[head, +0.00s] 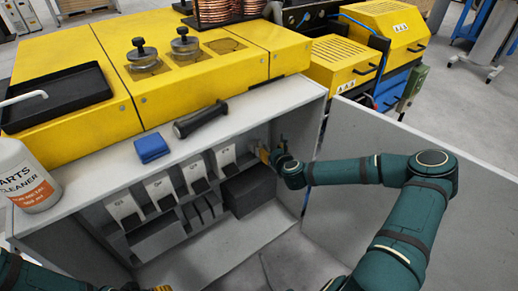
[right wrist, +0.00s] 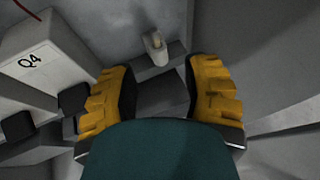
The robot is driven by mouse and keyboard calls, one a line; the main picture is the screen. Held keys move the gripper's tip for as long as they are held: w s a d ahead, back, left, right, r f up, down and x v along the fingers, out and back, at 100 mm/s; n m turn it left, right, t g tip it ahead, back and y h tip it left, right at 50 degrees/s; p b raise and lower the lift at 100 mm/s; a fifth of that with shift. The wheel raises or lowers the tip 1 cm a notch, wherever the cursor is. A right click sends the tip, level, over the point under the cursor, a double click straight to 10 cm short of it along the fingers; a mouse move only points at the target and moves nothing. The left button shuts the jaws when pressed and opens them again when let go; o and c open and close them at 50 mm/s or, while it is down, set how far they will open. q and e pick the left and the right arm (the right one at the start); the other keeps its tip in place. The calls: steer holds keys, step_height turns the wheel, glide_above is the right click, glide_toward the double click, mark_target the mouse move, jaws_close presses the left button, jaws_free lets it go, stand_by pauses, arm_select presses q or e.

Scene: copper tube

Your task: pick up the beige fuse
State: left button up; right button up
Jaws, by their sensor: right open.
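In the right wrist view, the small beige fuse (right wrist: 155,48) stands on a grey ledge, ahead of the gap between my fingers. My right gripper (right wrist: 162,78) is open, with one yellow finger on each side and nothing between them. In the head view, my right gripper (head: 264,153) is inside the grey cabinet, at the right end of the row of white switch units. I cannot make out the fuse clearly there. At the bottom edge of the head view, only a small part of my left gripper (head: 161,288) shows; its jaws are cut off.
The white Q4 unit (right wrist: 37,62) is close to the left of my right gripper. The cabinet wall (right wrist: 250,50) is to its right. A dark box (head: 249,190) sits below. The open cabinet door (head: 365,130) stands behind my right arm.

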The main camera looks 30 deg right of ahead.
steer(key=b, duration=0.1)
glide_toward(259, 140)
steer(key=d+x, duration=0.1)
steer(key=x, duration=0.4)
steer(key=w+f, duration=0.1)
steer(key=w+f+b, duration=0.1)
steer(key=w, duration=0.1)
steer(key=shift+w+a, duration=0.1)
steer(key=shift+w, duration=0.1)
steer(key=shift+w+f+b, duration=0.1)
steer(key=shift+w+b, duration=0.2)
steer(key=shift+w, duration=0.2)
jaws_close()
